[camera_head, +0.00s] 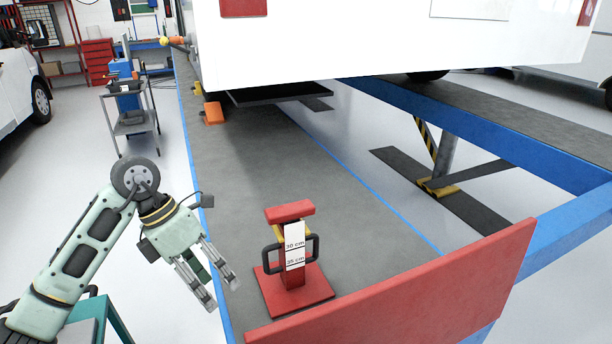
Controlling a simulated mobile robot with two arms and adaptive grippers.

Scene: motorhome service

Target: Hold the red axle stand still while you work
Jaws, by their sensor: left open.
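The red axle stand (292,284) stands upright on the grey runway of the blue lift, close to the red end plate. It has a square red base, a red top pad, a dark handle loop and a white label reading 30 cm and 35 cm. My left gripper (221,292) is left of the stand, pointing down and to the right. Its fingers are apart and empty, and it does not touch the stand. My right gripper is not in view.
The red end plate (420,290) crosses the runway (270,160) in front of the stand. A white motorhome (380,45) is above the far runway. An orange wheel chock (213,113) lies at the runway's left edge. A grey tool trolley (131,125) stands at the left.

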